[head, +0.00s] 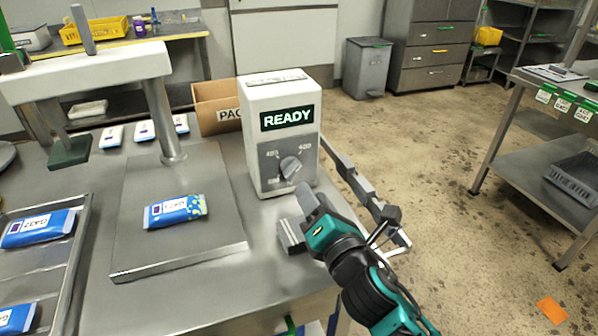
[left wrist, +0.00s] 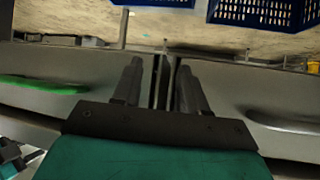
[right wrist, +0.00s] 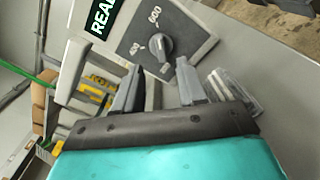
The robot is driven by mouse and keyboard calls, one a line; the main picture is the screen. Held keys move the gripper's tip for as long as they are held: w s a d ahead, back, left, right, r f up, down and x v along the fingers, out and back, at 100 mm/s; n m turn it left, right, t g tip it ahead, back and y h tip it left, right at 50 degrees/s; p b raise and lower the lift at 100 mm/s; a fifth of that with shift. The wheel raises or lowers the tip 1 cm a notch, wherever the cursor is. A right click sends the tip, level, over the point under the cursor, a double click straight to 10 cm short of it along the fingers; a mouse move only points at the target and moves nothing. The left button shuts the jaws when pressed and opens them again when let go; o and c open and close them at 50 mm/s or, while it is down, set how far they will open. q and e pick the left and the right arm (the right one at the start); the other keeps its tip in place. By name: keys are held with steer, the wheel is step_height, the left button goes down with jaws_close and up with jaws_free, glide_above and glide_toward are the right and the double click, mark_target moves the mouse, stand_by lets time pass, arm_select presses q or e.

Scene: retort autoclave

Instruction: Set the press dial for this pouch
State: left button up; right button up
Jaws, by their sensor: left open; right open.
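The press dial (head: 291,167) is a grey knob on the front of a white control box (head: 252,110) whose screen reads READY. My left gripper (left wrist: 157,75) is open and empty, outside the head view.
A metal tray (head: 70,262) with blue pouches stands at the left. White packs (head: 145,130) and a cardboard box (head: 212,105) lie behind the press (head: 90,70). The bench edge runs under my right arm. A metal table (head: 520,150) stands at the right, with open floor between.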

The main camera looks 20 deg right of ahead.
mark_target(297, 171)
steer(key=w, duration=0.7)
steer(key=shift+w+a, duration=0.1)
steer(key=shift+w, duration=0.3)
jaws_close()
